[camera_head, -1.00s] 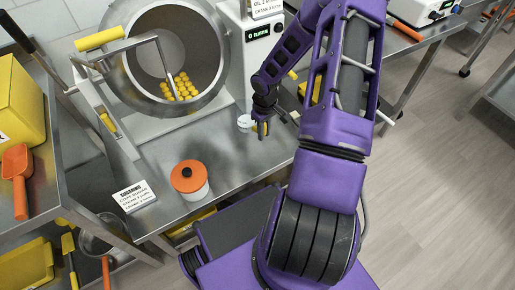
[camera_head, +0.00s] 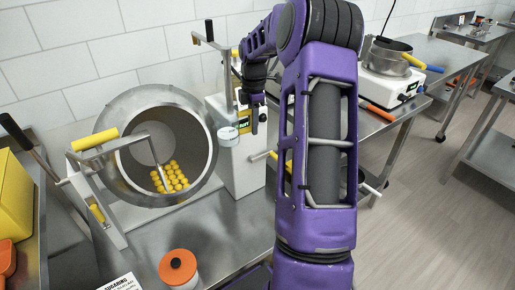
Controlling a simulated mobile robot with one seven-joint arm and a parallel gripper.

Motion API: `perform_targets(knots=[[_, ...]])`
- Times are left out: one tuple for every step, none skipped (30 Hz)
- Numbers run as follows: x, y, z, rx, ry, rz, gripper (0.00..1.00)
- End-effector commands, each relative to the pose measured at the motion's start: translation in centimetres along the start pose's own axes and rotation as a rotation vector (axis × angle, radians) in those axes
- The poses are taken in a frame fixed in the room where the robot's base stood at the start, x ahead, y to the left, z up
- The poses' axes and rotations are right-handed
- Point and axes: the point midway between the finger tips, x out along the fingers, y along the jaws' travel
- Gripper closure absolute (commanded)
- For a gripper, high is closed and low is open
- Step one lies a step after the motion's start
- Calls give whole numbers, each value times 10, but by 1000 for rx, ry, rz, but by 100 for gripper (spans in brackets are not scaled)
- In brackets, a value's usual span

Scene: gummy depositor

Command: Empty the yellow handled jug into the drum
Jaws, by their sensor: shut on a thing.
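The drum (camera_head: 207,125) is a round metal vessel at the left, its open mouth facing me. Several yellow pieces (camera_head: 170,178) lie low inside it. My gripper (camera_head: 254,122) is shut on the yellow handle (camera_head: 243,122) of a small pale jug (camera_head: 228,138). The jug is up in the air in front of the white machine housing, just right of the drum's rim in the picture. It looks roughly upright; its contents cannot be seen.
A white tub with an orange lid (camera_head: 178,268) stands on the metal table (camera_head: 225,235) below the drum. A yellow-gripped crank bar (camera_head: 95,139) crosses the drum's left front. The white machine housing (camera_head: 240,175) stands right of the drum.

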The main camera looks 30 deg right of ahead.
Motion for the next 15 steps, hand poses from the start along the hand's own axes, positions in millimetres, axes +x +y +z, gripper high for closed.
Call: perform_targets(knots=[[-14,3,-3,-46,-1,2,100],[-19,3,-4,-71,-1,1,100],[-25,4,-6,-101,-1,-1,100],[-30,4,-7,-120,-1,0,100],[-33,5,-8,-136,0,-2,100],[-36,5,-9,-154,1,-3,100],[-38,5,-10,-163,1,-4,100],[-39,5,-10,-171,0,-4,100],[-41,5,-11,-179,-2,-4,100],[-42,5,-11,-182,-4,-4,100],[-42,5,-12,-184,-8,-4,100],[-43,5,-12,-185,-14,-3,100],[-44,4,-12,-186,-20,-2,100],[-45,4,-13,-185,-27,-1,100],[-46,4,-14,-185,-37,1,100]])
